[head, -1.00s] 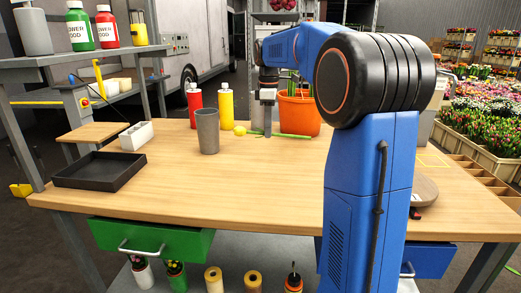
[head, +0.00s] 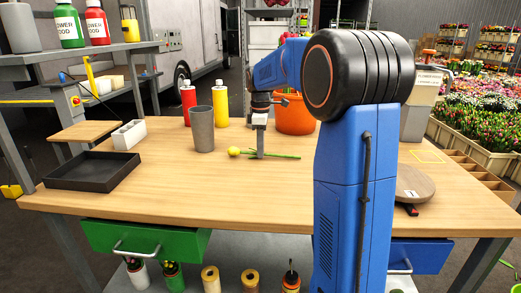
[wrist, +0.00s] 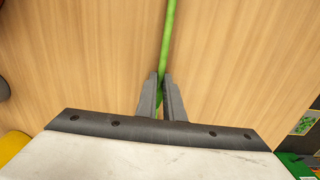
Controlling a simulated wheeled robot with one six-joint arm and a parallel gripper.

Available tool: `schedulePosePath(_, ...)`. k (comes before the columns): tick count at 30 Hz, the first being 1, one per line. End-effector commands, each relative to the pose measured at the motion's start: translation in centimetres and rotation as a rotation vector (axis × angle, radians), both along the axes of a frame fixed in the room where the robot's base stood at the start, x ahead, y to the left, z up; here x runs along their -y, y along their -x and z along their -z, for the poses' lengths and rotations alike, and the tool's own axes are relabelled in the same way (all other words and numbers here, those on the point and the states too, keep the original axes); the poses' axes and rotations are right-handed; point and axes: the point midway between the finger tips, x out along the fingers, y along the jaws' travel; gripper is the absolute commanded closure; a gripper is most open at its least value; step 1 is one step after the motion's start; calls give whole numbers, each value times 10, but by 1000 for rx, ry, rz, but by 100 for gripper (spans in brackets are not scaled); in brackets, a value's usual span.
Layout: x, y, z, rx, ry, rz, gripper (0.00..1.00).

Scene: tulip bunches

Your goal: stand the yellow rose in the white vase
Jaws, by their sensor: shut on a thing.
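The yellow rose (head: 234,151) has its bloom at the left and its green stem running right, roughly level, low over the table. My gripper (head: 261,156) points down and is shut on the stem, right of the bloom. In the wrist view the green stem (wrist: 168,38) passes between the closed fingers (wrist: 162,98) and runs up out of the picture. I cannot tell whether the rose touches the tabletop. I make out no white vase on the tabletop; a tall grey vase (head: 203,130) stands upright left of the bloom. My arm hides part of the table's right side.
A red bottle (head: 188,104) and a yellow bottle (head: 221,105) stand behind the grey vase. An orange bucket (head: 295,115) stands behind my gripper. A black tray (head: 93,173) and a white compartment holder (head: 129,135) are at the left. The table's front middle is clear.

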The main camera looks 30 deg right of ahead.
Motion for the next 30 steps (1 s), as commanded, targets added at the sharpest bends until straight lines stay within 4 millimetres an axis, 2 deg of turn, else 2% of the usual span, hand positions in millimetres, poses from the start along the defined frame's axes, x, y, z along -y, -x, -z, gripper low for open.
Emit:
schedulePosePath(11, 0, 0, 4, 1, 1, 0, 100)
schedulePosePath(12, 0, 0, 3, 1, 1, 0, 83)
schedulePosePath(13, 0, 0, 3, 1, 1, 0, 75)
schedulePosePath(14, 0, 0, 3, 1, 1, 0, 73)
schedulePosePath(24, 0, 0, 1, 1, 1, 0, 73)
schedulePosePath(30, 0, -1, -22, 3, 1, 0, 73)
